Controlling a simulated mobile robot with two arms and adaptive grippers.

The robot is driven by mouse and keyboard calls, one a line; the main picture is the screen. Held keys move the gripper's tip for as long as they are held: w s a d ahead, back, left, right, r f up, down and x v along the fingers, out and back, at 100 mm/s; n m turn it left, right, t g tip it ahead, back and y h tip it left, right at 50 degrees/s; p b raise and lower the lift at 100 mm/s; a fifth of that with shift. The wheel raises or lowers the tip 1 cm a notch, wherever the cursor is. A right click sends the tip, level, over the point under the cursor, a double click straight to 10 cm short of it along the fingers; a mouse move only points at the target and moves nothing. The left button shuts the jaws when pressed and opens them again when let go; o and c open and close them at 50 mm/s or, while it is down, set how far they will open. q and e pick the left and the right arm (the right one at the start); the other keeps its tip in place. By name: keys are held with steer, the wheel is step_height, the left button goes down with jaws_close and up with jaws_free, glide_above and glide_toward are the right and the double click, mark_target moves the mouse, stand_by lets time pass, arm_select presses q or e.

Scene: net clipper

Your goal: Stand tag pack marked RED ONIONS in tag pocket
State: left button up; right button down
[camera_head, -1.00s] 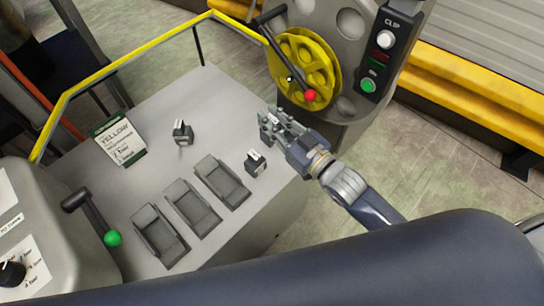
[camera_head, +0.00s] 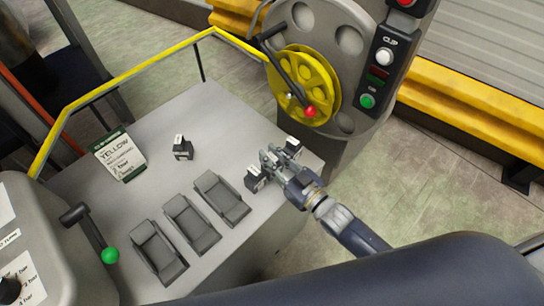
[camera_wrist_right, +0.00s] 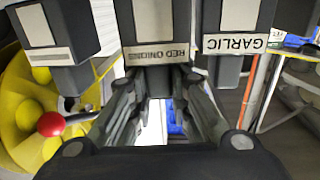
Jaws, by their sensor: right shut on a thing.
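In the right wrist view, the dark pack labelled RED ONIONS (camera_wrist_right: 160,52) is between the fingers of my right gripper (camera_wrist_right: 165,95). In the head view, my right gripper (camera_head: 276,158) is low over the table's right end, shut on this pack, which the fingers mostly hide. The GARLIC pack (camera_wrist_right: 237,42) stands to its right in the wrist view. Another dark pack (camera_wrist_right: 58,30) is at the left, its label unreadable. Three grey open holders, which look like pockets, lie in a row on the table: right (camera_head: 222,198), middle (camera_head: 192,222), left (camera_head: 158,252). All look empty. My left gripper is out of view.
Black packs stand close on either side of the gripper (camera_head: 255,179) (camera_head: 293,146); another stands farther left (camera_head: 183,148). A YELLOW card (camera_head: 120,156) is at the table's back left. A yellow wheel with a red knob (camera_head: 311,112) stands behind. A green-knobbed lever (camera_head: 110,255) is at left.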

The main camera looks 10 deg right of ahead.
steer(key=shift+f, duration=0.1)
steer(key=shift+f, duration=0.15)
steer(key=c, duration=1.5)
jaws_free()
